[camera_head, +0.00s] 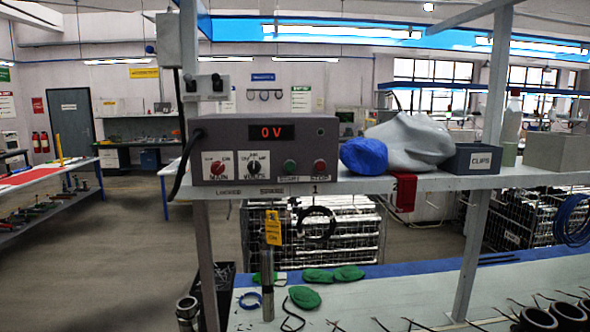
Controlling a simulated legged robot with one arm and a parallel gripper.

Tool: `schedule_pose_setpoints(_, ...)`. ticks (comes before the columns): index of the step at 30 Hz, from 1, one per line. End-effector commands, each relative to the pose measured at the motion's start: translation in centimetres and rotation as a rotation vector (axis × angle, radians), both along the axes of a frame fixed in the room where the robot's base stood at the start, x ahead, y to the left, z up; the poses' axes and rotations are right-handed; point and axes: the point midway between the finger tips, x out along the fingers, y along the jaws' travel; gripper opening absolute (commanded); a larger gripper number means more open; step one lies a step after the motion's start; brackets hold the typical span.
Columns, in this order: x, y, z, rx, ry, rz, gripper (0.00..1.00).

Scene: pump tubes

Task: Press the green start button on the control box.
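The control box (265,150) is a grey-purple unit on the shelf, left of centre in the head view. Its display (271,132) reads 0 V in red. The green start button (290,167) is on the lower front, left of a red button (320,167). A red knob (218,168) and a black knob (254,167) sit on white dials to its left. Nothing covers the green button. My gripper is not in view.
A blue bundle (364,156), a grey cloth or bag (411,140) and a CLIPS bin (478,159) stand on the shelf to the right. A grey post (198,230) rises at the left. A metal tube (267,285) with a yellow tag stands upright below the box.

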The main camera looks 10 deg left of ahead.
Motion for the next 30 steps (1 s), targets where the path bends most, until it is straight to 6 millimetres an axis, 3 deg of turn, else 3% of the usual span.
schedule_pose_setpoints(2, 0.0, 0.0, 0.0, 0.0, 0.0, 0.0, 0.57)
schedule_pose_setpoints(20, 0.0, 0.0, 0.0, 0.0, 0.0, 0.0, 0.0)
schedule_pose_setpoints(30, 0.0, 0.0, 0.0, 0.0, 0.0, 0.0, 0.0)
